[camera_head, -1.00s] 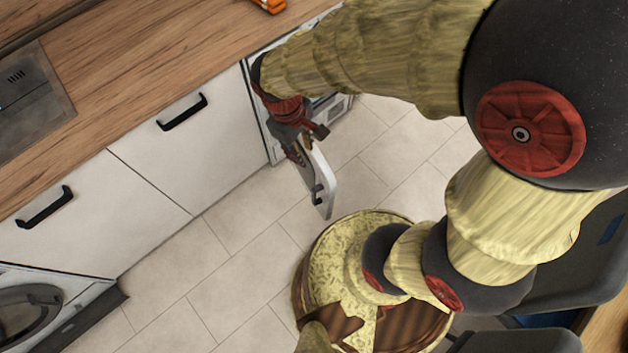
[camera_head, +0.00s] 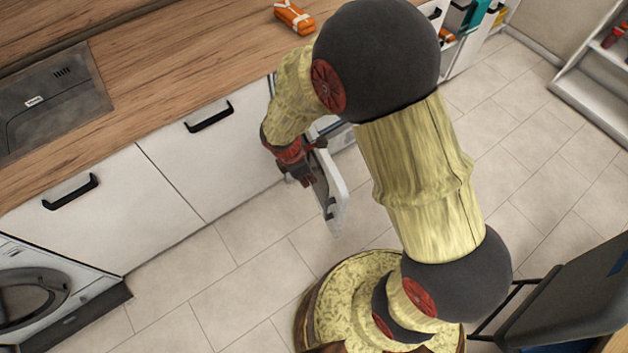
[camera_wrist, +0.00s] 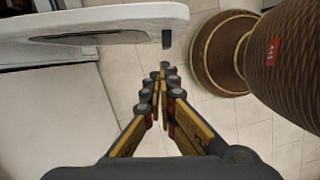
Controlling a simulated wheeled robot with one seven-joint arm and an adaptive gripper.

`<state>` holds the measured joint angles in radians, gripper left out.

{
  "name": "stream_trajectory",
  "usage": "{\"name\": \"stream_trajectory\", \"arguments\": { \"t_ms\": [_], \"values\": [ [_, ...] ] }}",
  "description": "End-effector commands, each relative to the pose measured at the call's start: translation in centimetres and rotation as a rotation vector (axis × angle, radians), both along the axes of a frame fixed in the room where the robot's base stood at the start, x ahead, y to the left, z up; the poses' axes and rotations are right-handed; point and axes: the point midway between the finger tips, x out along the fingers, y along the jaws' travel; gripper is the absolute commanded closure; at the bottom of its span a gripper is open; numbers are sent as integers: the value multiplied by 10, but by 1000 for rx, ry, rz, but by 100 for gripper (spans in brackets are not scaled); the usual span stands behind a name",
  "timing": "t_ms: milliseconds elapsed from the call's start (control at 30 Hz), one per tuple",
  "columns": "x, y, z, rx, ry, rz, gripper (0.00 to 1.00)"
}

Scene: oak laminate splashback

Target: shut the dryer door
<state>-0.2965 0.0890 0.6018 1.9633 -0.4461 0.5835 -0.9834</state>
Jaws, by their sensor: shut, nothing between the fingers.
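The dryer door (camera_head: 336,193) is a white panel standing open, sticking out from the cabinet front over the floor tiles. My gripper (camera_head: 306,181) is shut and empty, at the left side of the door near its hinged half; whether it touches the door cannot be told. In the wrist view, my gripper (camera_wrist: 162,78) points along the floor with its fingertips together. The door (camera_wrist: 100,22) crosses the upper left there, with a dark latch piece (camera_wrist: 167,39) by its free end. The dryer's body is mostly hidden behind my arm in the head view.
A washing machine (camera_head: 38,296) stands at the lower left. White cabinet fronts (camera_head: 215,165) with black handles line the counter (camera_head: 170,75). An orange item (camera_head: 294,18) lies on the counter. A dark chair (camera_head: 565,295) is at the right. Floor tiles between are clear.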

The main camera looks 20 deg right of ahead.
Motion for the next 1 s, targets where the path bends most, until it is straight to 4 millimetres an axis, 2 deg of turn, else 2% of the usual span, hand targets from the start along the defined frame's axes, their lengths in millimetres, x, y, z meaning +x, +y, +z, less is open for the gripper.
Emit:
{"name": "stream_trajectory", "arguments": {
  "t_ms": [100,433,533,700,1000],
  "values": [
    [0,-6,-26,0,3,-4,100],
    [1,-22,-88,0,2,-6,100],
    [4,-39,-82,0,-2,-9,100],
    [5,-55,-81,0,0,-6,100],
    [5,-60,-80,0,0,-4,100]
  ]
}}
